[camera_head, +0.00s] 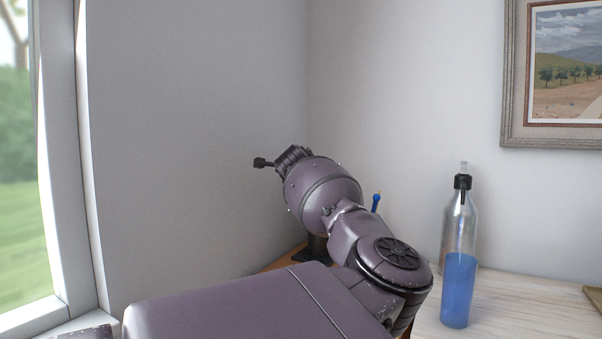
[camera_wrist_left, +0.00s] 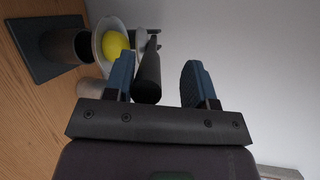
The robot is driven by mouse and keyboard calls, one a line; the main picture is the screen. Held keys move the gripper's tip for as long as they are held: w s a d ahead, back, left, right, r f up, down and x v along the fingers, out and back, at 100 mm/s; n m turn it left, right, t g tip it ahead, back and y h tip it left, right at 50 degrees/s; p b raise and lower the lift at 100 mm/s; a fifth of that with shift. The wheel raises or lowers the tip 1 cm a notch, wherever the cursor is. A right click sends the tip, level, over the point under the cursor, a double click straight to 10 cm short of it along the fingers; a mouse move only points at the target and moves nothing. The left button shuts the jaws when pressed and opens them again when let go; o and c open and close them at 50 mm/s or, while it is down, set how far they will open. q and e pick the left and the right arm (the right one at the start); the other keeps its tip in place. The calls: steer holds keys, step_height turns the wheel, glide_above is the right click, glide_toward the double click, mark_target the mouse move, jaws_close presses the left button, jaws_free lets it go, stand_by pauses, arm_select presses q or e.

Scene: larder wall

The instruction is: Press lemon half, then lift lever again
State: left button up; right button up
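In the left wrist view, a yellow lemon half (camera_wrist_left: 115,43) sits in a pale bowl-shaped cup of the press (camera_wrist_left: 98,50). The black lever handle (camera_wrist_left: 149,78) runs between the two blue fingers of my left gripper (camera_wrist_left: 157,68). The fingers are apart, with a clear gap on the right of the handle. The handle lies nearer the left finger; I cannot tell whether they touch. The press has a dark base plate (camera_wrist_left: 45,50) on wood. In the head view my purple arm hides most of the press and the left fingers. My right gripper is not in view.
A bottle with blue liquid (camera_head: 459,270) stands on the pale counter (camera_head: 515,305) at the right. A framed picture (camera_head: 560,70) hangs above it. A window (camera_head: 30,150) is at the left. White walls meet in a corner behind my arm.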

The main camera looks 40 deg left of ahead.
arm_select(q)
steer(key=shift+s+d+r, duration=0.1)
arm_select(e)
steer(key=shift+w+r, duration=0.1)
arm_select(q)
steer(key=shift+s+d+r, duration=0.1)
steer(key=shift+s, duration=0.1)
steer(key=p+v, duration=0.2)
steer(key=v, duration=0.8)
steer(key=shift+p, duration=0.3)
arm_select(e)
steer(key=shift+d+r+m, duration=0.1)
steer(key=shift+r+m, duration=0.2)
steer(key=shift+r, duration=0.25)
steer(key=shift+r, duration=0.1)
arm_select(q)
steer(key=shift+d, duration=0.1)
